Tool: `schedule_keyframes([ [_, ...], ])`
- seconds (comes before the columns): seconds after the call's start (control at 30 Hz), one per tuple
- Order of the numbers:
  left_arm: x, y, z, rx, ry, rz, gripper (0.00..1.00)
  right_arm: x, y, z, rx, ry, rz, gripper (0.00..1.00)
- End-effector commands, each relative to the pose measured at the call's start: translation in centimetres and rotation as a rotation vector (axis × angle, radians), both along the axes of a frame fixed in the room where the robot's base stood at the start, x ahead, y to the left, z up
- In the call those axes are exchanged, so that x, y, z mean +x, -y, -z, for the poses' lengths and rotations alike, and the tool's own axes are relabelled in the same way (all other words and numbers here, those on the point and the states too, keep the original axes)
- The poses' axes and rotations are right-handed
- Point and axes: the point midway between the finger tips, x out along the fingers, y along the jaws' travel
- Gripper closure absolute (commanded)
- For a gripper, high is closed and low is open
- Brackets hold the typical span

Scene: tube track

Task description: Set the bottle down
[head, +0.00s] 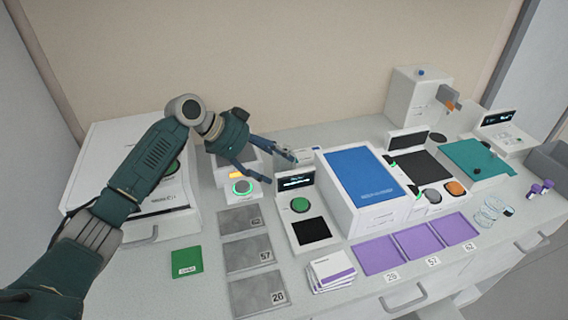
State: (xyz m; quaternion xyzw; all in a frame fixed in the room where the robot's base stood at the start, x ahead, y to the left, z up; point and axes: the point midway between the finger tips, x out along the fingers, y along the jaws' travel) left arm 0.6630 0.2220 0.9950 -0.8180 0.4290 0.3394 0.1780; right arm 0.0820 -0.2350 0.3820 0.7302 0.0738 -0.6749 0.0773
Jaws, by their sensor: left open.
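My left gripper (271,168) is open above the back of the bench, with its fingers spread. I see nothing clearly held between the fingers. I cannot make out a bottle with certainty; the area behind the fingers is partly hidden. My right gripper is not in view.
A white box with a blue top (362,175) stands right of the gripper. Grey plates (248,254), a green card (187,262) and purple trays (421,242) lie along the front. Purple-capped tubes (534,190) are at far right. Bare bench shows at front left.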

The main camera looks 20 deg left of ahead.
Motion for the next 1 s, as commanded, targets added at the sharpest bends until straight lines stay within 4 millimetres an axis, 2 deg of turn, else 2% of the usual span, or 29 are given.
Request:
schedule_keyframes([
  [0.33,1.9,2.8,3.2,-0.003,-0.002,-0.001,0.33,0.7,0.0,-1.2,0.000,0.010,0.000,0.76],
  [0.67,2.2,3.1,3.9,0.000,0.001,-0.001,0.33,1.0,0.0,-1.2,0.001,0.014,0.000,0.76],
  [0.87,2.2,3.1,3.8,0.000,0.001,-0.001,0.73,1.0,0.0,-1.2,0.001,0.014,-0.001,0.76],
  [0.97,2.2,3.1,3.8,0.000,0.001,-0.001,0.73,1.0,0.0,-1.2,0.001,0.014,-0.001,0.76],
  [1.0,2.2,3.2,3.7,-0.001,0.003,-0.001,0.78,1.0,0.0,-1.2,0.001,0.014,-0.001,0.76],
])
